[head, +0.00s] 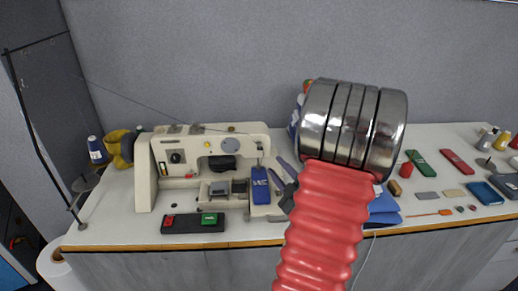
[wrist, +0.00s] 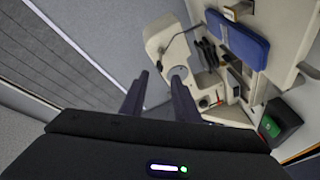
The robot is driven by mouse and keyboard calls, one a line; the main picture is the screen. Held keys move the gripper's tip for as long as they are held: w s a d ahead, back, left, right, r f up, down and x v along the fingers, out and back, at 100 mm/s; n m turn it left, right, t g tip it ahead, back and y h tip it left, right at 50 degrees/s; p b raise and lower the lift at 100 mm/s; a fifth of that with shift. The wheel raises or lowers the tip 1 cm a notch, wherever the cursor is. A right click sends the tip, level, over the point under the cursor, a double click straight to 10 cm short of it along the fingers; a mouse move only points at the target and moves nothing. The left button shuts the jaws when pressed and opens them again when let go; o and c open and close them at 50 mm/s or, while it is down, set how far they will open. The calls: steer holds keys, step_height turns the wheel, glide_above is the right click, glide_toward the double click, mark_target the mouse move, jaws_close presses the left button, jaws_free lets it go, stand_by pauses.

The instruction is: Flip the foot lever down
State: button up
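The cream sewing machine (head: 238,131) stands on the left half of the table; its needle head is at its right end. In the wrist view the machine (wrist: 178,37) lies ahead of my fingers, with a round grey metal part close to the fingertips. I cannot clearly pick out the foot lever in either view. My gripper (wrist: 158,78) is open, with two dark fingers apart and nothing visible between them. In the head view my gripper (head: 279,172) is just right of the machine's head, partly hidden behind my red arm.
A blue plate (head: 260,186) is on the machine's right front; it also shows in the wrist view (wrist: 237,40). A black box with red and green buttons (head: 192,223) lies in front. Blue folded cloth (head: 384,205) and several small items lie to the right.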

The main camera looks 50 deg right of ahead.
mark_target(261, 149)
steer(key=x, duration=1.3)
steer(key=shift+w+d, duration=0.1)
steer(key=shift+w, duration=0.15)
steer(key=shift+c, duration=0.4)
jaws_close()
